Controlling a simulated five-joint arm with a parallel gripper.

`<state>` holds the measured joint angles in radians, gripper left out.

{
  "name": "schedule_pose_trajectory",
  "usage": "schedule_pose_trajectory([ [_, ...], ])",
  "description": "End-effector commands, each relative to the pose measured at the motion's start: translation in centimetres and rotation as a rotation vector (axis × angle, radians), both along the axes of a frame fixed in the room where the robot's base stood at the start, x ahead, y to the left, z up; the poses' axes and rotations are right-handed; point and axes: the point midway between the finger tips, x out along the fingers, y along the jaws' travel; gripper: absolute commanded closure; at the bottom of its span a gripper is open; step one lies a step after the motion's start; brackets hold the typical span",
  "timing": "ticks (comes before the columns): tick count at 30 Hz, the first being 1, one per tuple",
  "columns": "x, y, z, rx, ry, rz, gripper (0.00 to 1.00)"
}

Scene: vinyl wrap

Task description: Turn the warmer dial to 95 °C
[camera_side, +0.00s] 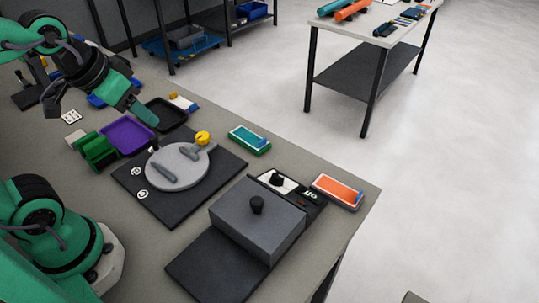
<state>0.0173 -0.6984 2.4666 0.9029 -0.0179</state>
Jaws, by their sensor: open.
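The warmer is a grey box (245,228) with a black knob (257,205) on its lid, on a dark base. Behind it a panel has a white plate (268,187) with a small black dial (278,180). A small display (309,194) right of the dial seems to read "Off". The dial's pointer and scale marks are too small to read. My gripper (118,105) is open and empty at the upper left, above the trays, well away from the dial and touching nothing that I can see.
A round grey plate (178,172) with a yellow knob (202,138) lies on a black mat (204,198), left of the warmer. A green box (248,139) and an orange-topped box (337,190) flank the panel. A purple tray (127,135) and a black tray (168,113) stand farther left.

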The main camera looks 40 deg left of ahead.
Motion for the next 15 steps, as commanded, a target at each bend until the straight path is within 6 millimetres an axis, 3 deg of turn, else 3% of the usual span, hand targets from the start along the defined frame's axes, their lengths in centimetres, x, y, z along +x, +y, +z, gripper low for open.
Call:
schedule_pose_trajectory([
  [15, 7.1, -3.9, -0.4, -0.034, 0.152, -0.013, 0.47],
])
